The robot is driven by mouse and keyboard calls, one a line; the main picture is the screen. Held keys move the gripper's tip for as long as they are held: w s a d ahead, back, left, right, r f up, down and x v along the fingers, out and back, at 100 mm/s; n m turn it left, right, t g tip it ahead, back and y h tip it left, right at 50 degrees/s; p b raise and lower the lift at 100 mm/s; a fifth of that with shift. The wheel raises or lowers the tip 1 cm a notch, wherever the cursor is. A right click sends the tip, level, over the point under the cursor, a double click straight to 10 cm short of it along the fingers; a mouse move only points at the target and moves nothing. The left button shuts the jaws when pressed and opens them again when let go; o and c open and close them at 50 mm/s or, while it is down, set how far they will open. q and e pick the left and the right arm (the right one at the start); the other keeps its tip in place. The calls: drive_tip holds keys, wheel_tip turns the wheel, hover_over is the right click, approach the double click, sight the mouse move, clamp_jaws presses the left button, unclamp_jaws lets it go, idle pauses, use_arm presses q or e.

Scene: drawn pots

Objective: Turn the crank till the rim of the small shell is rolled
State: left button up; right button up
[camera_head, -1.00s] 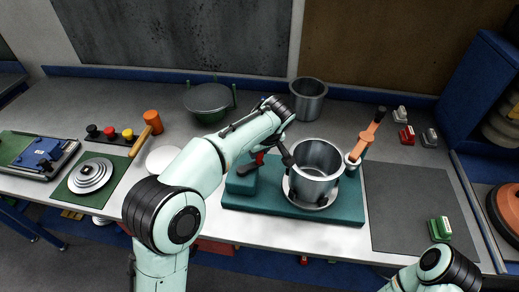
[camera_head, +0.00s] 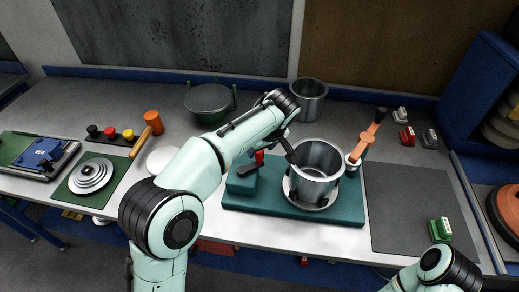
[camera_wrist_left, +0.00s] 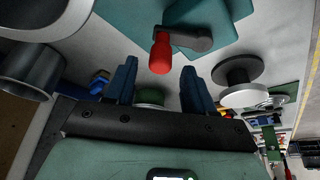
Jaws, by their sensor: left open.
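A grey metal shell (camera_head: 318,173) stands upright on the teal machine base (camera_head: 345,211). Whether its rim is rolled I cannot tell. The crank's red handle (camera_head: 259,157) stands by the teal block left of the shell. In the left wrist view the red handle (camera_wrist_left: 160,52) hangs from a dark crank arm (camera_wrist_left: 190,40), just ahead of my left gripper (camera_wrist_left: 159,67). The fingers are apart with nothing gripped between them. In the head view my left wrist partly hides the gripper left of the shell. My right arm shows at the lower right, its gripper out of view.
An orange lever (camera_head: 362,143) with a dark tip stands close right of the shell. Another grey pot (camera_head: 308,98) and a dark green bowl (camera_head: 209,101) stand behind. A mallet (camera_head: 149,125) lies left. The dark mat (camera_head: 410,205) at right is mostly clear.

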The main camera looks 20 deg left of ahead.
use_arm(q)
drive_tip(key=p+v, duration=0.1)
drive_tip(key=v, duration=0.9)
drive_tip(key=shift+r, duration=0.2)
use_arm(e)
drive_tip(key=shift+w+r, duration=0.75)
drive_tip(key=shift+r, duration=0.1)
use_arm(q)
drive_tip(key=shift+s+d, duration=0.1)
drive_tip(key=shift+s, duration=0.05)
